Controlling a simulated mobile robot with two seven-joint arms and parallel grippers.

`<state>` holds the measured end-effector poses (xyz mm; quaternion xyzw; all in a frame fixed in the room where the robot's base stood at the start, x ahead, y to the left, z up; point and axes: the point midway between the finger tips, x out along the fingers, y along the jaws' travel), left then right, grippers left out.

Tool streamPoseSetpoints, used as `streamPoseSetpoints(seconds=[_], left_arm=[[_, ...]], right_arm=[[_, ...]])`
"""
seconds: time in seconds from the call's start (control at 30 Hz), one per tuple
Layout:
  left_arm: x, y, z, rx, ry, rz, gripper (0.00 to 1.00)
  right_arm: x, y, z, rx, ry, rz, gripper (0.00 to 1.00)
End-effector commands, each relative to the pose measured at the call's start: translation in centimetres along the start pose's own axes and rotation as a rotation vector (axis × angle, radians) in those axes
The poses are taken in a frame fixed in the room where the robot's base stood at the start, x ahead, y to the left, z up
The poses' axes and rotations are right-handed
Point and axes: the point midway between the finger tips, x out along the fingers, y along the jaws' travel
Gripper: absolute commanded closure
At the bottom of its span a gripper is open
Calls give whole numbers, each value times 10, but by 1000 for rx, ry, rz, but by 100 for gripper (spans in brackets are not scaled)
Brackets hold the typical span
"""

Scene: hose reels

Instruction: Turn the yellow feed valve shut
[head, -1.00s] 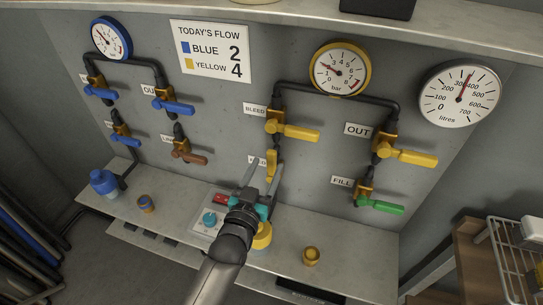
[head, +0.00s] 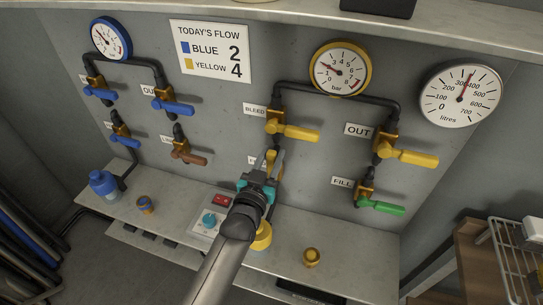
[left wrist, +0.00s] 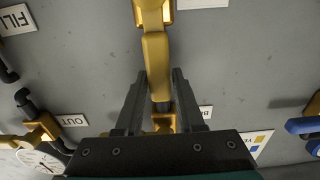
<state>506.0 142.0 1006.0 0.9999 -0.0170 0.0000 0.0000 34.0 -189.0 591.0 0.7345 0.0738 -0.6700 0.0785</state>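The yellow feed valve's handle (head: 271,159) stands upright in line with its pipe on the grey panel, below the yellow bleed valve (head: 293,131). Its label is mostly hidden by my gripper. My left gripper (head: 270,163) is at this handle, in front of the panel. In the left wrist view, the yellow handle (left wrist: 156,65) reaches down between the two dark fingers (left wrist: 160,75). The fingers are apart, with a gap visible on the right side, so they are not closed on it. My right gripper is in neither view.
A yellow out valve (head: 408,155) and a green-handled fill valve (head: 380,204) are to the right. Blue valves (head: 173,105) are to the left. Below, a ledge (head: 345,245) carries a brass fitting (head: 311,257), a control box (head: 204,229) and a blue bottle (head: 103,183).

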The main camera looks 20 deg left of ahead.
Motion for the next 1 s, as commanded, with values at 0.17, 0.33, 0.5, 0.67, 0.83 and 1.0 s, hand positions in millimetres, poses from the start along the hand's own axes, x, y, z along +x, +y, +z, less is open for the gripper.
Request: streamPoseSetpoints(seconds=[0.17, 0.33, 0.5, 0.67, 0.83, 1.0], left_arm=[[0, 0, 0, 0, 0, 0, 84], [0, 0, 0, 0, 0, 0, 100], [0, 0, 0, 0, 0, 0, 100], [0, 0, 0, 0, 0, 0, 100], [0, 0, 0, 0, 0, 0, 100], [0, 0, 0, 0, 0, 0, 100]], right_arm=[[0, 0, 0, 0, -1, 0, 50], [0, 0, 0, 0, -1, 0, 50], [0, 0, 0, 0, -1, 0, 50], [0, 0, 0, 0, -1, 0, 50], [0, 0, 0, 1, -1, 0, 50], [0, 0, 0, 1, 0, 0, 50]])
